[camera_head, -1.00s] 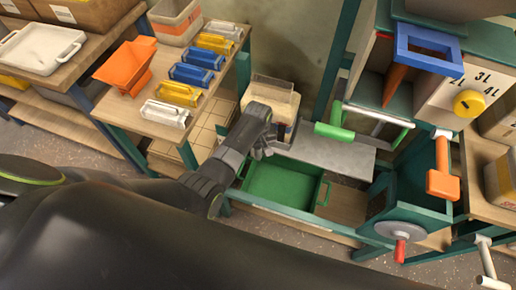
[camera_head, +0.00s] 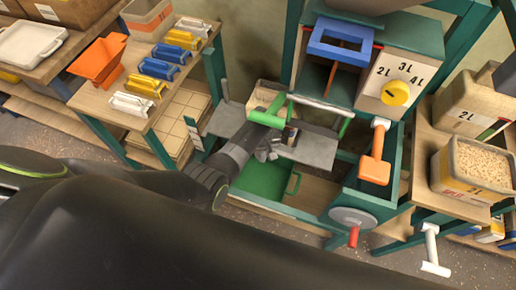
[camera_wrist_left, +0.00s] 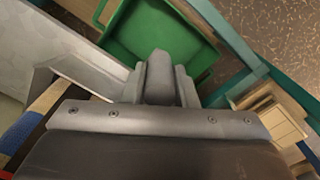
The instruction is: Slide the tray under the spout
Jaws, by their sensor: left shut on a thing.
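The arm of my left gripper (camera_head: 272,150) comes in from the left in the head view, and its jaws are at the front of the grey sliding stand. The jaws close on a small grey part that I take for the handle of the tray; the same gripper shows in the left wrist view (camera_wrist_left: 160,85). A beige container (camera_head: 268,95) stands just behind the gripper, partly hidden by a green bar (camera_head: 267,112). The grey plate (camera_head: 312,150) reaches to the right. I cannot clearly make out the spout; the machine's blue frame (camera_head: 340,45) is up to the right.
A green bin (camera_head: 262,182) is below the gripper, also in the left wrist view (camera_wrist_left: 165,25). An orange handle (camera_head: 374,165) and a grey disc with a red grip (camera_head: 352,216) stick out at the right. The left bench (camera_head: 110,95) holds an orange funnel and several coloured bars.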

